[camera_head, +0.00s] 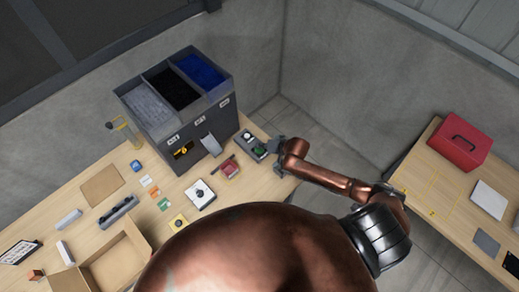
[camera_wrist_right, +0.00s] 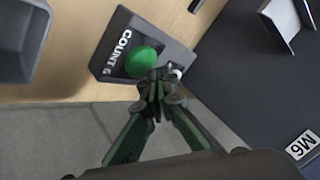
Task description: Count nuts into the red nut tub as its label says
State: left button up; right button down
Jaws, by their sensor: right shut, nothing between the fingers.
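The red nut tub (camera_head: 230,169) sits on the table in front of the feeder; its label and contents are too small to read. The feeder (camera_head: 191,100) has three top bins, with grey, black and blue contents. A dark box with a green button (camera_wrist_right: 144,60) is marked "COUNT 6"; in the head view, the box (camera_head: 252,146) stands right of the tub. My right gripper (camera_wrist_right: 161,82) is shut and empty, its fingertips at the button's edge; I cannot tell if they touch. It shows small in the head view (camera_head: 277,151). My left gripper is out of view.
A metal chute (camera_head: 210,144) sticks out from the feeder front. A white device (camera_head: 200,194), coloured cards and an open cardboard box (camera_head: 112,262) share the table. A grey container (camera_wrist_right: 22,38) is near the button box. A red case (camera_head: 460,142) stands on the right table.

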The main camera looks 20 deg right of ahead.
aim_at(261, 150)
jog(key=shift+f, duration=0.1)
dwell(0.7)
jog(key=shift+f, duration=0.3)
jog(key=shift+f, duration=0.5)
dwell(0.9)
jog(key=shift+r+p, duration=0.85)
jog(key=shift+p, duration=0.25)
jog(key=shift+r, duration=0.1)
notch_tip(261, 150, up, 5)
jog(key=p, duration=0.5)
jog(key=shift+p, duration=0.35)
